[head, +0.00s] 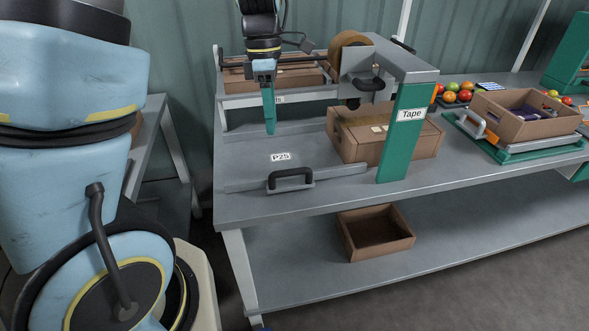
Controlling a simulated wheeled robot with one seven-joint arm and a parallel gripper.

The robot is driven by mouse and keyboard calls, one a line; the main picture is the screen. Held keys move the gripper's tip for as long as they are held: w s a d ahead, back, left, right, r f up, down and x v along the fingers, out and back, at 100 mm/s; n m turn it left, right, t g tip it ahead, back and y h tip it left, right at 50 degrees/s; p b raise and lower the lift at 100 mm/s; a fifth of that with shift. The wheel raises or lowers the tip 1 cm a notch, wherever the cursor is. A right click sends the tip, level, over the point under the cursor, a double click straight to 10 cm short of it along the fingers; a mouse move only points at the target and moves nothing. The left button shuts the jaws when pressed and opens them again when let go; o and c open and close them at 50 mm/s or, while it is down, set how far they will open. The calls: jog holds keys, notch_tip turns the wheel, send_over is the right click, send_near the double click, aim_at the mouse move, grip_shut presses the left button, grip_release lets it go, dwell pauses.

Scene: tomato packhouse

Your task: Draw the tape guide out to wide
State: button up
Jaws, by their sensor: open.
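The tape station (408,100) is a grey and green frame labelled "Tape", with a brown tape roll at its top. The tape guide (340,174) appears to be the low grey bar on the bench in front of it, with a black handle (290,175) near its middle. A closed cardboard box (352,143) sits under the station, behind the bar. My gripper (269,128) points down above the bench, behind and left of the handle and apart from it. Its green fingers overlap in this view, so the gap is hidden. It holds nothing visible.
A "P25" label (281,157) lies on the bench behind the handle. An open carton (524,118) stands on a green-edged unit at right, near loose tomatoes (465,95). An empty carton (376,238) is on the lower shelf (300,270). The bench's front left (238,211) is clear.

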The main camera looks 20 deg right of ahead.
jog(key=s+d+f, duration=0.1)
jog(key=f, duration=0.2)
jog(key=s+d+f+n, duration=0.1)
jog(key=f, duration=0.3)
jog(key=s+d+f+n, duration=0.1)
jog(key=d+f, duration=0.1)
jog(key=f, duration=0.2)
jog(key=shift+s+p, duration=0.25)
jog(key=shift+p, duration=0.05)
grip_shut()
dwell(1.2)
